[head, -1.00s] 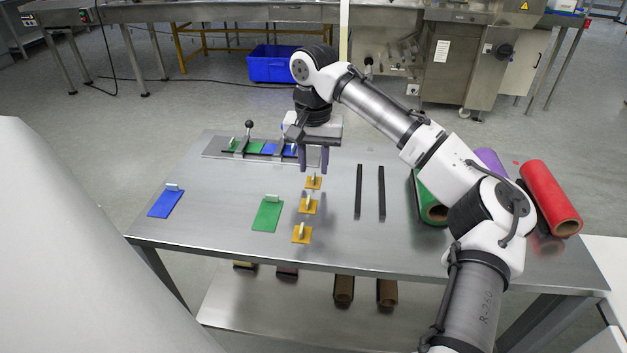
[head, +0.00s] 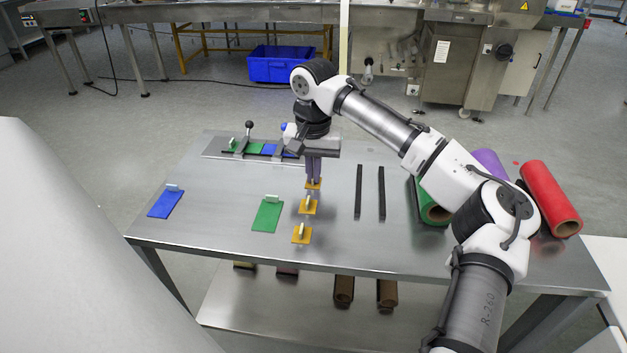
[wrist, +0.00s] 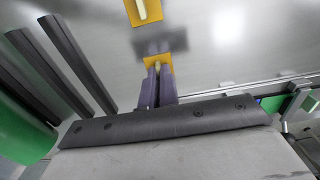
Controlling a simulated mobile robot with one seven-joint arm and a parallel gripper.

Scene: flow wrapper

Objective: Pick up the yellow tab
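In the wrist view the fingertips (wrist: 157,70) close on the pale grip, with the yellow plate (wrist: 152,62) just beyond. The tab appears to be at the table surface.
A green tab (head: 267,215) and a blue tab (head: 165,203) lie to the left. A clamp fixture (head: 222,152) with green and blue pieces is behind. Two black bars (head: 358,190) and several film rolls (head: 550,195) are to the right.

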